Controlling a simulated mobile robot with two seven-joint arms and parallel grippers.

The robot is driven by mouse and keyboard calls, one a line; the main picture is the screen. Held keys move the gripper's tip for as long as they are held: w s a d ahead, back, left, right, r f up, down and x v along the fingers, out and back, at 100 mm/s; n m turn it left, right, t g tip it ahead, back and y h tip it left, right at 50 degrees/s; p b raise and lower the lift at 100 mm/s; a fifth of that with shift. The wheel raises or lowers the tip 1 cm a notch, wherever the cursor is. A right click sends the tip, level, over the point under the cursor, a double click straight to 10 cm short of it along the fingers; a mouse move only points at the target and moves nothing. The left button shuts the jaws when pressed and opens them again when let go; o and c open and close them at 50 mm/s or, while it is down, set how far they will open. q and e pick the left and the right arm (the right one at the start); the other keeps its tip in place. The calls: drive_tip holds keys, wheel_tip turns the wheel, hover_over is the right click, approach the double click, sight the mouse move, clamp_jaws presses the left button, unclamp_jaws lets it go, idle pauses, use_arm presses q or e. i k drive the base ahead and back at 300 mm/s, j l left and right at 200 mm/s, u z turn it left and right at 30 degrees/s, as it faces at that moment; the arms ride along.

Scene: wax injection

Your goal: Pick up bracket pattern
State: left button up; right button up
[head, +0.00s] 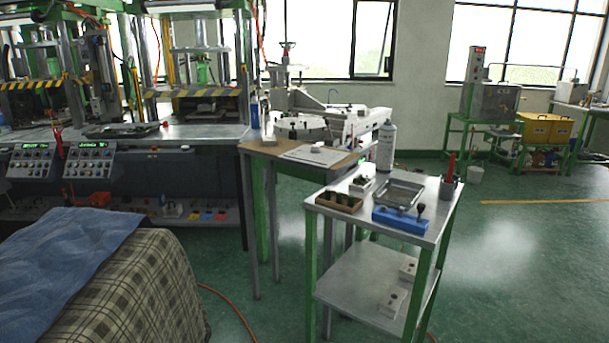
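I cannot tell for sure which thing is the bracket pattern. A small white piece (317,148) sits on a pale sheet (308,157) on the wooden-topped table (262,150). A small pale piece with dark parts (362,182) lies on the cart's top shelf, near its back left. Both are too small to make out in detail. Neither of my grippers shows in the head view.
The green-legged cart (330,207) holds a brown compartment box (340,203), a metal tray (400,193), a blue block (400,221), a spray can (386,147) and a cup (447,190). A plaid-covered surface (150,275) fills the lower left.

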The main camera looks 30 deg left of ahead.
sight(359, 179)
drive_tip(key=i+j+u, duration=0.1)
drive_tip(key=i+u, duration=0.15)
drive_tip(key=u, duration=0.15)
drive_tip(key=i+u, duration=0.25)
drive_tip(key=u, duration=0.2)
drive_tip(key=i+u, duration=0.25)
drive_tip(key=u, duration=0.15)
